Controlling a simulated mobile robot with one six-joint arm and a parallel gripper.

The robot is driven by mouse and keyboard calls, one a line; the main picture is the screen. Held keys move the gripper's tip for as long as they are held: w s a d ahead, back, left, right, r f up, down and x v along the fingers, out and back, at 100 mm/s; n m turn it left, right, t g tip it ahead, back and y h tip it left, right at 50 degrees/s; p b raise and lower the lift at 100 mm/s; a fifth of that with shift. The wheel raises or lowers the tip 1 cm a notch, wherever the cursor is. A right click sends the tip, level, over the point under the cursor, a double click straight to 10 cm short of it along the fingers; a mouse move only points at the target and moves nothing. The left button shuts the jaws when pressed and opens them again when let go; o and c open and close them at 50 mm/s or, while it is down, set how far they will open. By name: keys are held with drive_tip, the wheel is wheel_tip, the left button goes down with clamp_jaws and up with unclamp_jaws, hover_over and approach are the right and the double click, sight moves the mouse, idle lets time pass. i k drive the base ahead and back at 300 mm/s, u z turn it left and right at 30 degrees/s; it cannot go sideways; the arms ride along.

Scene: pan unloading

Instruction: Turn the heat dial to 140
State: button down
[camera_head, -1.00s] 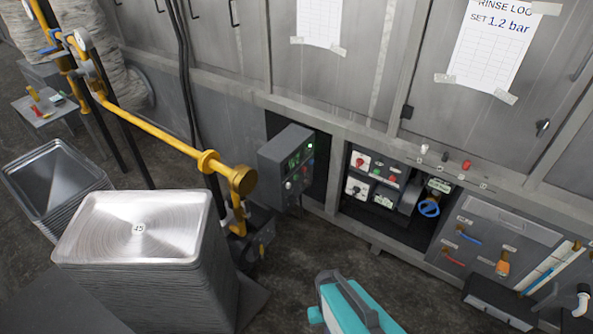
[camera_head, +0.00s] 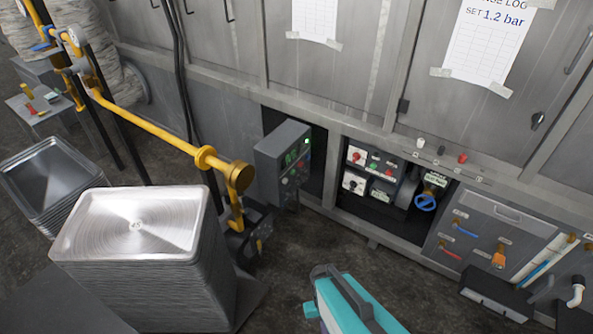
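A grey control box (camera_head: 283,160) stands left of the wall opening, with small green lights and several small controls on its front. In the opening, a panel carries a red knob (camera_head: 356,157) and a dark knob (camera_head: 354,184) on pale plates. I cannot tell which control is the heat dial; no mark of 140 is legible. No gripper fingers show. A teal and grey part (camera_head: 357,305) at the bottom edge appears to be mine, apart from all controls in the picture.
A tall stack of metal trays (camera_head: 140,225) and a yellow pipe (camera_head: 150,128) stand left of the box. A blue handwheel (camera_head: 426,202) and an orange valve handle (camera_head: 499,256) are on the right.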

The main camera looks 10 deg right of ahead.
sight(305, 177)
drive_tip(key=u, duration=1)
drive_tip(key=i, duration=0.4)
drive_tip(key=u, duration=0.05)
